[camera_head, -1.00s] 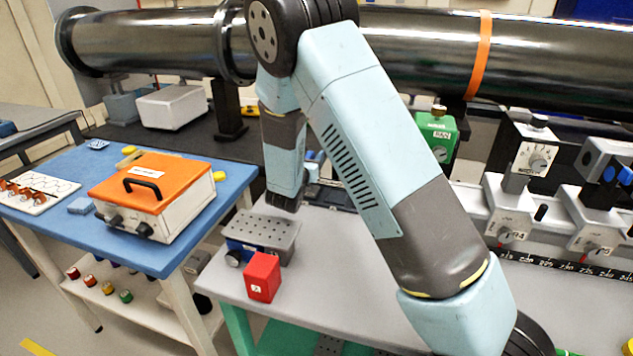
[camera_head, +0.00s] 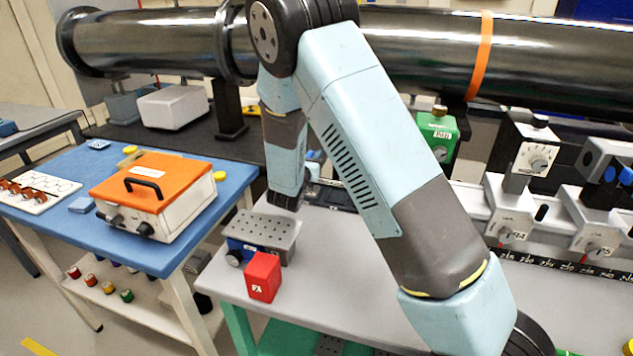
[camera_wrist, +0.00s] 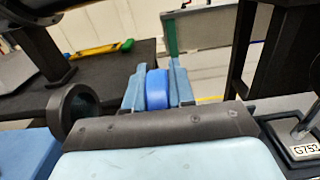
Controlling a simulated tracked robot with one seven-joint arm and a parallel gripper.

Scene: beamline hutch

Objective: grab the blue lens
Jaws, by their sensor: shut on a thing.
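The blue lens (camera_wrist: 157,89) is in the wrist view, upright between the two light-blue fingers of my gripper (camera_wrist: 158,88). The fingers are shut on it, one on each side, and its rounded edge shows between them. In the head view my gripper is mostly hidden behind my arm, above the back of the grey bench, and I cannot make out the lens there. The wrist view looks past the lens to the floor and a dark table.
A perforated metal stage (camera_head: 262,230) and a red block (camera_head: 263,277) sit at the grey bench's left end. An orange-topped box (camera_head: 153,195) stands on the blue table. A dark beam pipe (camera_head: 150,40) runs along the back. Rail-mounted holders (camera_head: 512,215) stand at the right.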

